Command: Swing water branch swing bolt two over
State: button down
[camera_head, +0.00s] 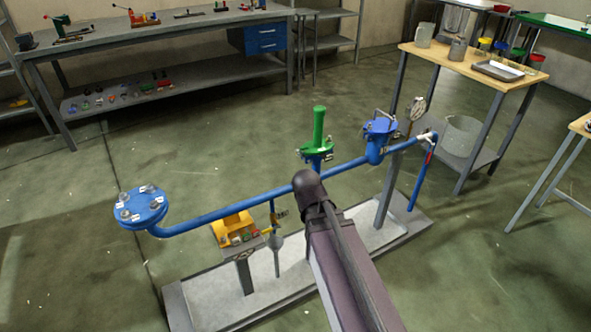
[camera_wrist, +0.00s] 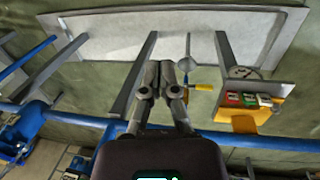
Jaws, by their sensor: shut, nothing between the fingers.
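A blue pipe (camera_head: 258,193) runs across the skid. At its left end is a round blue flange (camera_head: 140,207) with several bolts and white labels. Toward its right is a blue capped fitting (camera_head: 379,138) with a handle on top. Between them stands a green-topped fitting (camera_head: 318,137). I cannot tell which small part is swing bolt two. My gripper (camera_wrist: 161,68) is shut and empty in the wrist view, its fingers over the skid and the pipe crossing below them. In the head view my arm hides the gripper and part of the pipe.
The skid tray (camera_wrist: 206,22) lies beneath. A yellow box (camera_head: 233,224) with small coloured parts sits on a post left of my arm. A gauge (camera_head: 418,107) stands near the capped fitting. A wooden-topped table (camera_head: 455,66) is back right. Open floor lies left.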

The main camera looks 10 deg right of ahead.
jog(key=w+a+r+n+t+h+b, duration=0.3)
jog(key=w+a+n+h, duration=0.3)
jog(key=n, duration=0.6)
jog(key=w+a+r+n+t+h+b, duration=0.3)
jog(key=w+a+n+t+h+b, duration=0.2)
jog(key=w+n, duration=0.6)
jog(key=shift+a+n+t+h+b, duration=0.4)
jog(key=shift+a+n+b, duration=0.25)
jog(key=shift+a, duration=0.25)
jog(key=shift+w+d, duration=0.1)
send_near(301, 154)
jog(key=w+d+f, duration=0.2)
jog(key=w+d, duration=0.1)
jog(key=d, duration=0.1)
jog(key=shift+w+d+r+p, duration=0.3)
jog(key=shift+w+d+p, duration=0.2)
jog(key=shift+w, duration=0.2)
